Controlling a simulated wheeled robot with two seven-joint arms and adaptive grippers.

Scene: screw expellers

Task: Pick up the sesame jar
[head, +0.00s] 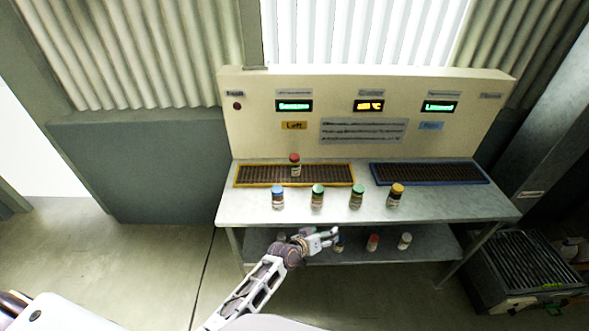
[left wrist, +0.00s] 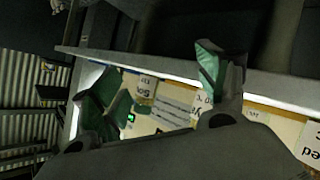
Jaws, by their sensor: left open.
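Several small lidded jars stand upright on the table, their labels too small to read, so I cannot tell which is the sesame jar. A red-lidded jar (head: 295,170) is on the yellow-framed grate. In front stand a blue-lidded jar (head: 278,199), two green-lidded jars (head: 318,199) (head: 357,199) and an orange-lidded jar (head: 397,198). My left gripper (head: 329,238) is open and empty in front of the table, below its top's front edge. My right gripper is not in view.
The table (head: 450,206) also has a blue-framed grate (head: 430,174) and an upright control panel (head: 470,125). More jars stand on the lower shelf (head: 435,250), including a red-lidded one (head: 373,243) and a white-lidded one (head: 405,242). A grated machine (head: 525,268) stands at right.

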